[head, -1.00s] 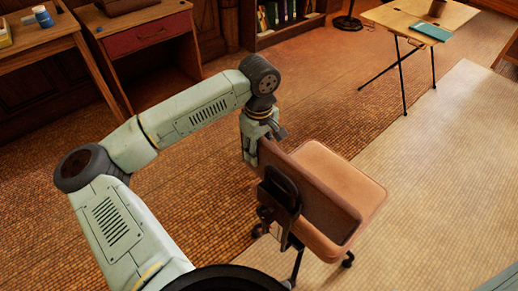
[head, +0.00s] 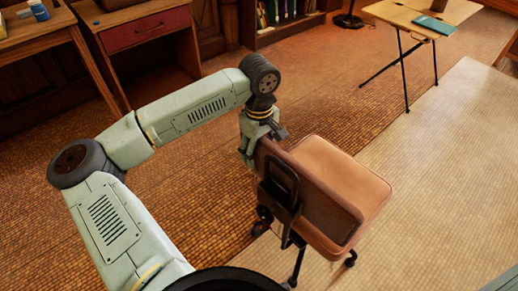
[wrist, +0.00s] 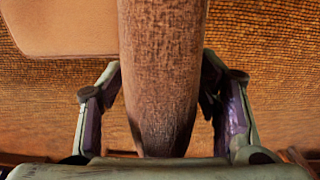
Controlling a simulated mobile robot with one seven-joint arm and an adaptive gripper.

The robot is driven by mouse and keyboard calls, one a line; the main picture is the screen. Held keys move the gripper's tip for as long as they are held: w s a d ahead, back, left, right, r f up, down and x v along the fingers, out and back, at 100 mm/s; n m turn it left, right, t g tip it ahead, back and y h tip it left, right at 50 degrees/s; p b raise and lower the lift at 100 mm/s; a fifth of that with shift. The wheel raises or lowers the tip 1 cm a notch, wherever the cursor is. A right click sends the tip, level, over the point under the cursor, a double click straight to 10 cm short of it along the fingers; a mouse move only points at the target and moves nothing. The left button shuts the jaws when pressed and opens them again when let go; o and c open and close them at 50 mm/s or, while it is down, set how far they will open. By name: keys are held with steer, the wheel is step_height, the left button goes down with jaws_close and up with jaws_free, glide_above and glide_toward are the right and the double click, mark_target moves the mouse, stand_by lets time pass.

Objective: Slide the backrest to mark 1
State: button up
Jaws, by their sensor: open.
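The office chair's brown backrest (head: 318,205) stands upright behind its tan seat (head: 340,170). A black bracket (head: 283,183) is on its rear side. My gripper (head: 256,148) is at the backrest's far left end in the head view, its fingers partly hidden. In the wrist view the backrest (wrist: 162,60) runs edge-on between the two open fingers of my gripper (wrist: 160,90). Gaps show on both sides, the right finger being closer to it. The seat (wrist: 60,25) shows at upper left. I cannot make out any mark or number.
The chair stands on casters by the edge of a pale floor strip (head: 440,170). A folding drafting table (head: 400,14) with a teal book (head: 434,26) is at the back right. A desk with a red drawer (head: 148,28) is at the back left. Floor around the chair is clear.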

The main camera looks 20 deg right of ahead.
step_height(320, 180, up, 11)
steer(key=shift+w, duration=0.1)
steer(key=shift+r, duration=0.5)
stand_by(0.4)
